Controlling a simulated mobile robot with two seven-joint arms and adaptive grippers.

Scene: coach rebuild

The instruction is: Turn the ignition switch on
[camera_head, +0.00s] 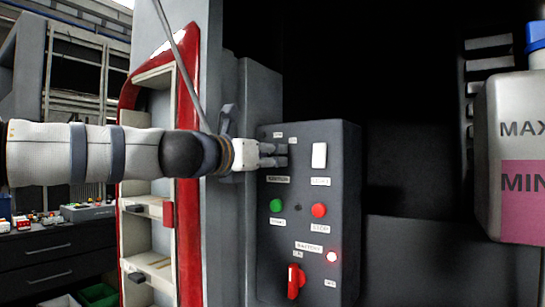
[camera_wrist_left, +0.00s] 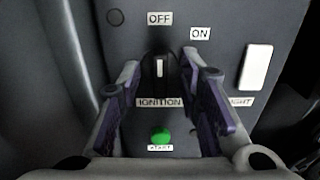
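The ignition switch (camera_wrist_left: 159,72) is a black rotary knob with a white line that stands upright, pointing to the OFF label (camera_wrist_left: 160,18). The ON label (camera_wrist_left: 200,33) is to its upper right, and the IGNITION label (camera_wrist_left: 159,102) is below. My left gripper (camera_head: 285,155) is at the upper left of the dark control box (camera_head: 340,225) and hides the knob in the head view. In the left wrist view my left gripper (camera_wrist_left: 162,62) is open, with one finger on each side of the knob. Contact with the knob cannot be told. My right gripper is out of view.
A white rocker switch (camera_head: 319,155) sits right of the knob. A pink-and-grey tank (camera_head: 515,160) stands at far right.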

